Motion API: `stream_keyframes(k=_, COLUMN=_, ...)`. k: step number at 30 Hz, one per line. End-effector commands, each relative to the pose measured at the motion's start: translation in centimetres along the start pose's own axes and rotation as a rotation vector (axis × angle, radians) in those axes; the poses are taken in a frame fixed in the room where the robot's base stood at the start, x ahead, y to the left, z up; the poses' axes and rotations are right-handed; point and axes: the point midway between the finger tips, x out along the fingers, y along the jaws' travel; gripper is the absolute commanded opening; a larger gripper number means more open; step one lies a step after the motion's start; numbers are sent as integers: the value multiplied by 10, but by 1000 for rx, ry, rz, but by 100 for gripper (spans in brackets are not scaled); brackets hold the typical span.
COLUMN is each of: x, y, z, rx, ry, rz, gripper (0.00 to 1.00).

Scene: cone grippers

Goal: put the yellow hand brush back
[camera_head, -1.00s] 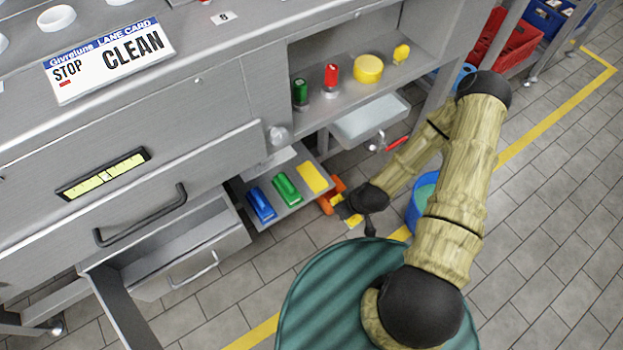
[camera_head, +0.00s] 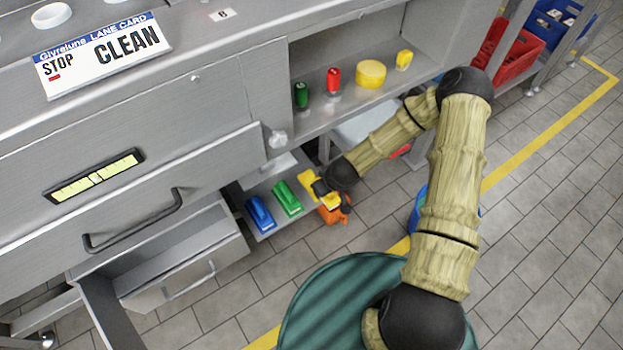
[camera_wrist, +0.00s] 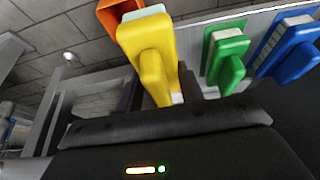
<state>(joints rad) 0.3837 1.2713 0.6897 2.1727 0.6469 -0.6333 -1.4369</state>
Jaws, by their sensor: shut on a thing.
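My gripper (camera_head: 324,192) is shut on the yellow hand brush, at the right end of the low grey shelf (camera_head: 262,189). In the wrist view the yellow hand brush (camera_wrist: 150,58) is held by its handle, its pale bristles facing away from the palm. In the head view my gripper partly covers the brush and the yellow patch of the shelf. I cannot tell whether the brush touches the shelf. To its left lie a green brush (camera_head: 287,198) and a blue brush (camera_head: 260,213); both show in the wrist view, green (camera_wrist: 228,62) and blue (camera_wrist: 295,50).
An orange object (camera_head: 334,212) is close beside my gripper, below the shelf end. The shelf above holds a green bottle (camera_head: 301,95), a red bottle (camera_head: 333,80) and a yellow tub (camera_head: 371,74). An open drawer (camera_head: 185,262) juts out at left.

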Motion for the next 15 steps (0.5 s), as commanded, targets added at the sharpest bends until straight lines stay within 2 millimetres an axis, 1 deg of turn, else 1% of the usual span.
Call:
stream_keyframes(k=1, x=7, y=1, z=-10, rx=0, ry=3, rz=3, gripper=19)
stream_keyframes(k=3, x=13, y=0, z=-24, rx=1, ry=3, rz=2, gripper=19)
stream_keyframes(k=7, x=20, y=-2, z=-43, rx=-1, ry=2, rz=0, gripper=19)
stream_keyframes(k=10, x=22, y=-1, z=-49, rx=-2, ry=0, rz=0, gripper=19)
stream_keyframes(k=15, x=21, y=-1, z=-50, rx=-2, ry=-1, rz=0, gripper=19)
